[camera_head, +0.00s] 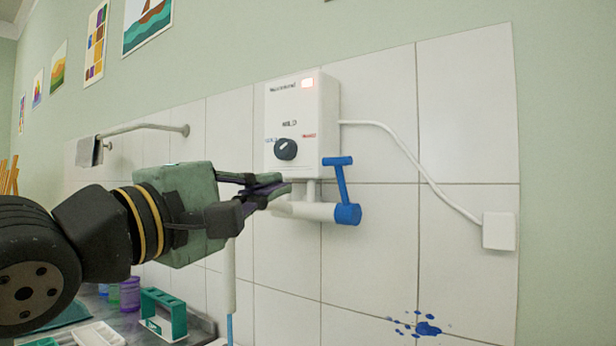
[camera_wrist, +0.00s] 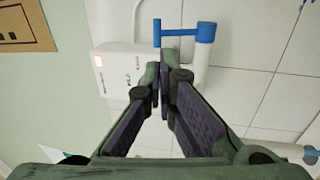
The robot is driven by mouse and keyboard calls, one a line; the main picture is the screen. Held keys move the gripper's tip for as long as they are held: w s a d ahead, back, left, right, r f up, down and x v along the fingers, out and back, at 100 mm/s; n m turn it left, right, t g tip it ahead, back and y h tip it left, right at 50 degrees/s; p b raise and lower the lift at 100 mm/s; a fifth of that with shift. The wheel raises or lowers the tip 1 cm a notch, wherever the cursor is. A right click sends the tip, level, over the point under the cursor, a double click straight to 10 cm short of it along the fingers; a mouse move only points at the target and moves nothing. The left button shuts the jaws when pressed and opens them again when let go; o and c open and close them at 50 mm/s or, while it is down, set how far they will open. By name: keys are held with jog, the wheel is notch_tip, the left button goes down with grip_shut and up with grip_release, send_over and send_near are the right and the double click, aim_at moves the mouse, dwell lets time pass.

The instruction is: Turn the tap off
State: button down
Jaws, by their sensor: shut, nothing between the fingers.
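The blue tap (camera_head: 347,214) sits at the right end of a white pipe below a white wall-mounted water heater (camera_head: 296,105). Its blue T-shaped lever (camera_head: 341,180) stands up from the tap body, tilted slightly left. In the wrist view the blue tap lever (camera_wrist: 182,32) is beyond my fingertips. My gripper (camera_head: 284,189) is shut and empty, left of the lever and in front of the heater's lower part and pipe. It appears apart from the lever. In the wrist view my gripper (camera_wrist: 162,75) has its fingertips together and hides part of the pipe.
A white cable (camera_head: 400,155) runs from the heater to a wall box (camera_head: 499,231). A towel rail (camera_head: 150,128) is at left. A white downpipe (camera_head: 229,275) has a thin blue strip below it. A green rack (camera_head: 163,312) stands on the counter. Space right of the tap is clear.

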aim_at(334, 164)
jog(key=p+x, duration=0.3)
jog(key=x, duration=1)
jog(key=w+d+r+g+y+p, duration=0.1)
jog(key=p, duration=0.2)
jog(key=w+d+r+g+y+p, duration=0.1)
jog(key=w+g+p, duration=0.1)
jog(key=p, duration=0.1)
jog(key=shift+w+d+r, duration=0.1)
jog(key=shift+d+r, duration=0.05)
jog(key=shift+s, duration=0.2)
jog(key=r+b+v, duration=0.1)
jog(key=b+v, duration=0.1)
jog(key=v, duration=1.1)
jog(key=shift+s+a, duration=0.2)
jog(key=shift+a, duration=0.05)
